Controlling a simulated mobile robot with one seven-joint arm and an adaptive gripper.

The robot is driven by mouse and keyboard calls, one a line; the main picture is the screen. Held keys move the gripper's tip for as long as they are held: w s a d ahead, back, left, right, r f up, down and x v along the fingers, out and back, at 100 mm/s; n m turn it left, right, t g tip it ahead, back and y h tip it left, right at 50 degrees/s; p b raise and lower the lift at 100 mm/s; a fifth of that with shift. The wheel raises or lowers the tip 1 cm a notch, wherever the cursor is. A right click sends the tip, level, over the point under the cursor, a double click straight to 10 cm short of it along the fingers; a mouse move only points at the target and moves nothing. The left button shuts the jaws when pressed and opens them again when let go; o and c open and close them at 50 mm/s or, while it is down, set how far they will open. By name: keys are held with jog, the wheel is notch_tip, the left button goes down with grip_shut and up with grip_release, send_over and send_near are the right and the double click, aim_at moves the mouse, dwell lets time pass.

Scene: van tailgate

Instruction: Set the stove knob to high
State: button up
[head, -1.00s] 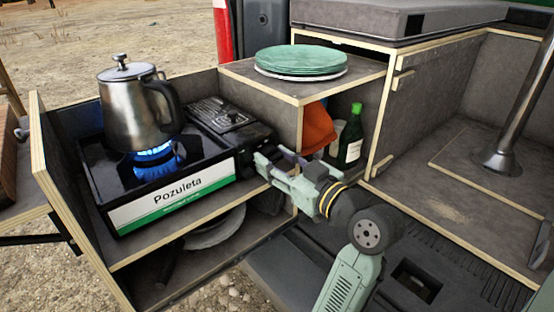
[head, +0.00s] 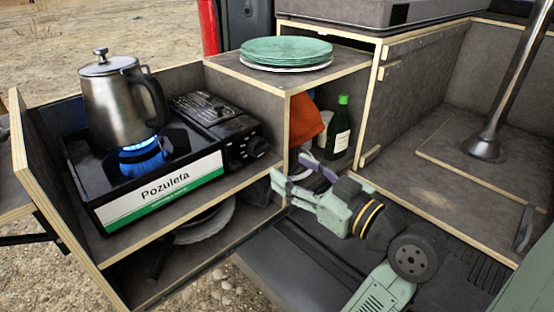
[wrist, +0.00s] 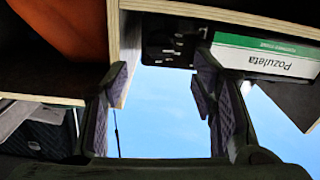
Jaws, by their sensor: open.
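The black camping stove (head: 88,187) with a white and green "Pozuleta" label stands on the left shelf, its burner lit with a blue flame (head: 140,152). The dark stove knob (head: 258,147) is on the black front panel at the right end; its exact setting is too small to read. My gripper (head: 292,172) is open and empty, right of and a little below the knob, apart from it. In the wrist view, the open fingers (wrist: 160,85) frame bright sky, with the stove's label (wrist: 268,60) upside down at the upper right.
A steel kettle (head: 116,108) sits on the burner. Green plates (head: 287,50) lie on the box top right of the stove. An orange cloth (head: 305,122) and green bottle (head: 339,130) are in the compartment behind my gripper. Wooden shelf edges run close to it.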

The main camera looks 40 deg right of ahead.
jog(key=shift+s+d, duration=0.2)
jog(key=shift+s, duration=1.3)
